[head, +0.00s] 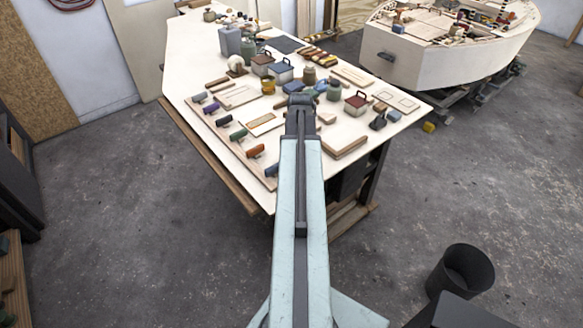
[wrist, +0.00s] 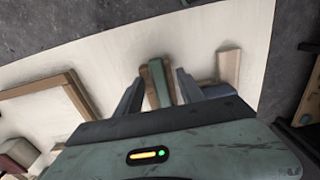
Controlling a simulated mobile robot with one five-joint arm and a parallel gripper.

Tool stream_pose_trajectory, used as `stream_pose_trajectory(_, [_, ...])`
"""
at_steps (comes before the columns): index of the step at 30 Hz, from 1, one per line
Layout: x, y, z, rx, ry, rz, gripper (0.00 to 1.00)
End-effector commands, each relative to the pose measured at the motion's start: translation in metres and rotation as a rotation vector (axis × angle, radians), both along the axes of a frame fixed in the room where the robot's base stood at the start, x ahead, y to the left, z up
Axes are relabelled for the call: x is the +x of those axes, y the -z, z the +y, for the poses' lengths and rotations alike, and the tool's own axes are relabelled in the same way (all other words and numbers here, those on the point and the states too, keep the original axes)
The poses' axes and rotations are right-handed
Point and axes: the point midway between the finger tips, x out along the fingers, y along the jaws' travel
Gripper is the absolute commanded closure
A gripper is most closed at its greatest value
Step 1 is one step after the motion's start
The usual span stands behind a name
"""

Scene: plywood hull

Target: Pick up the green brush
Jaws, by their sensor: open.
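A narrow green piece, which I take as the green brush (wrist: 159,88), lies on the pale tabletop in the wrist view, with a brown wooden strip along its left side. My gripper (wrist: 160,76) is open, with one finger on each side of it. Gaps show between the fingers and the piece, and its near end is hidden by the gripper body. In the head view my gripper (head: 300,100) is over the crowded table, and I cannot pick out the brush behind it.
The plywood table (head: 190,60) holds many jars, boxes and coloured handles. In the wrist view a wooden block (wrist: 229,66) lies right of the gripper and a wood-edged board (wrist: 75,92) left. The table edge is close by. A black bin (head: 462,270) stands on the floor.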

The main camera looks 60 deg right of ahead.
Motion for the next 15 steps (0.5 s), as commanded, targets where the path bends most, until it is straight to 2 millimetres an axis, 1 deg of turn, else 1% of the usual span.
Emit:
stream_pose_trajectory(3, [-0.0002,-0.0022,-0.0002,0.000,0.000,0.000,0.55])
stream_pose_trajectory(4, [-0.0002,-0.0023,-0.0002,0.000,0.000,0.000,0.60])
stream_pose_trajectory(5, [-0.0002,-0.0023,-0.0002,0.000,0.000,0.000,0.68])
stream_pose_trajectory(6, [-0.0002,-0.0023,-0.0002,0.000,0.000,0.000,0.80])
stream_pose_trajectory(8, [-0.0003,-0.0023,-0.0002,0.000,0.001,0.000,0.96])
stream_pose_trajectory(9, [-0.0003,-0.0023,-0.0002,0.000,0.001,0.000,1.00])
stream_pose_trajectory(15, [-0.0004,-0.0023,-0.0003,0.000,0.001,0.000,1.00])
